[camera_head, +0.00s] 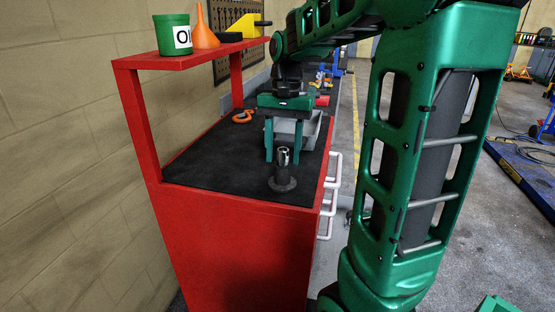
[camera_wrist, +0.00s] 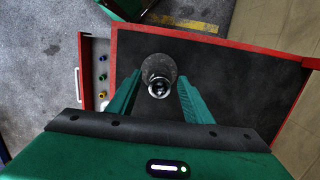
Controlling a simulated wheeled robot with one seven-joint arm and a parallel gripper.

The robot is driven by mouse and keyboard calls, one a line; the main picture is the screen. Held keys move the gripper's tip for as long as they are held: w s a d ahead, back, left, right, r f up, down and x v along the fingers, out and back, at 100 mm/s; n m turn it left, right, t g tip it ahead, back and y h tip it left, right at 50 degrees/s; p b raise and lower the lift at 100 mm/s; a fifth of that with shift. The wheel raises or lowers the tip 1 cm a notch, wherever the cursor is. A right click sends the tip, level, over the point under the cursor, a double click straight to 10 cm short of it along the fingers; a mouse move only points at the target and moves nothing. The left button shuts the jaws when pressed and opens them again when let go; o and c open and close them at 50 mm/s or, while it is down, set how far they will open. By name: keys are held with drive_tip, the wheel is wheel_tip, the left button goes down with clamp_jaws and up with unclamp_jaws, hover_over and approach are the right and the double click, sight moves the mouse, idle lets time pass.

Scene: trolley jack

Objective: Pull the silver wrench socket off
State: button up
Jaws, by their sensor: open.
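The silver wrench socket (camera_head: 283,156) sits on top of a dark upright post with a round base (camera_head: 282,184) on the black mat of the red workbench. In the wrist view the socket (camera_wrist: 159,87) shows from above, between the fingers and near their tips. My gripper (camera_head: 284,155) points down with its two green fingers apart and nothing clamped between them. In the wrist view the gripper (camera_wrist: 160,92) has a finger on each side of the socket. I cannot tell whether either finger touches it.
A grey bin (camera_head: 312,128) stands behind my gripper on the bench. An orange hook (camera_head: 242,116) lies at the back left. A red shelf (camera_head: 190,57) carries a green can (camera_head: 172,36) and an orange funnel (camera_head: 204,28). The mat's left side is clear.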

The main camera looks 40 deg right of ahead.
sight(282, 150)
clamp_jaws()
drive_tip(key=shift+r, duration=0.1)
drive_tip(key=shift+r, duration=0.1)
drive_tip(key=shift+r, duration=1.65)
drive_tip(key=shift+w+r, duration=0.1)
drive_tip(key=shift+r, duration=2.45)
